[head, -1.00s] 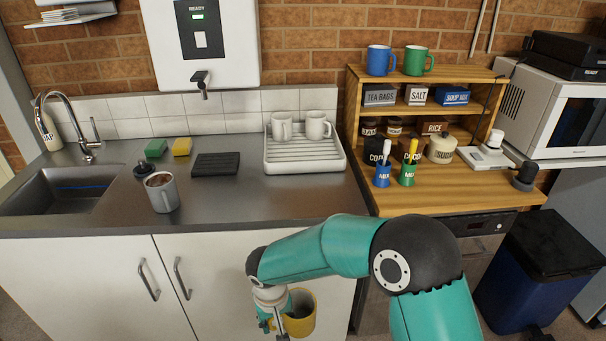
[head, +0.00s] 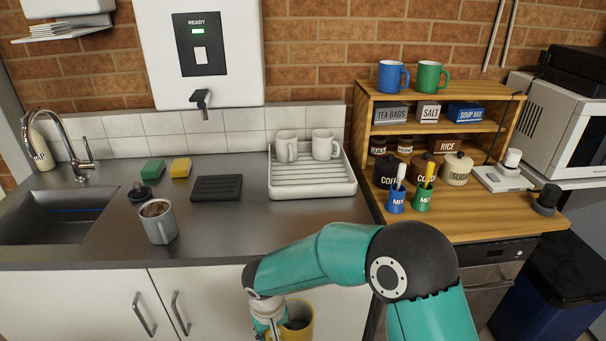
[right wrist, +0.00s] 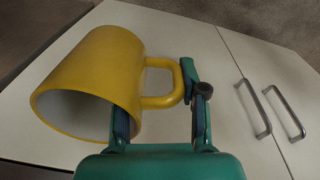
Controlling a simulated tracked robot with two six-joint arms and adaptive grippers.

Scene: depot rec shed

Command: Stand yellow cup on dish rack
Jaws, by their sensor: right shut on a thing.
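The yellow cup (head: 298,320) is low in front of the white cupboard doors, below the counter edge, partly hidden by my right arm. In the right wrist view the yellow cup (right wrist: 88,85) has its mouth toward the lower left. In the head view this gripper (head: 270,325) is partly cut off by the bottom edge. The white dish rack (head: 310,180) stands on the counter with two white cups at its back. My left gripper is not in view.
A grey mug (head: 157,222) with dark contents stands near the counter's front edge. A black ribbed mat (head: 217,188), a yellow sponge (head: 181,167) and a green sponge (head: 152,169) lie left of the rack. The rack's front slats are bare. A wooden shelf (head: 450,219) stands right.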

